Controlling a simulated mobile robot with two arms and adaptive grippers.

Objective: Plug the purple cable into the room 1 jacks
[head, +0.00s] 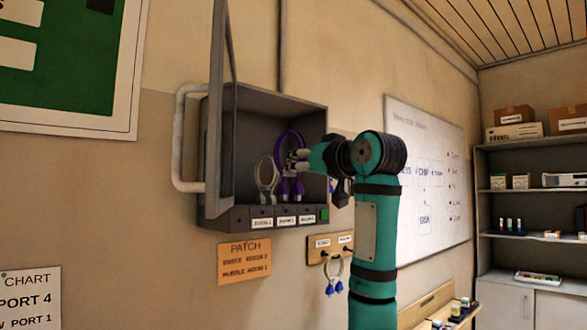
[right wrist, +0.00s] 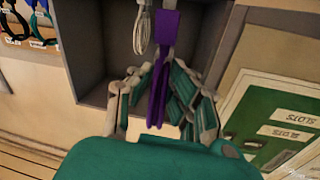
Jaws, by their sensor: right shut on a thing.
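The purple cable (head: 285,185) is a loop inside the open grey wall box (head: 235,130). My right gripper (head: 299,160) reaches into the box from the right and is shut on it. In the right wrist view, the purple cable (right wrist: 168,30) runs between the fingers (right wrist: 160,95). A white cable (head: 266,180) loops beside it to the left, and also shows in the right wrist view (right wrist: 142,32). White labels (head: 285,221) line the box's lower front ledge, their text too small to read surely. The jacks cannot be made out. My left gripper is not in view.
The box door (head: 219,110) stands open on the left. An orange patch note (head: 244,262) reads white room 2, purple room 1. Below right, a wooden rack (head: 329,246) holds a hanging cable with blue plugs (head: 334,287). A whiteboard (head: 427,175) and shelves are at right.

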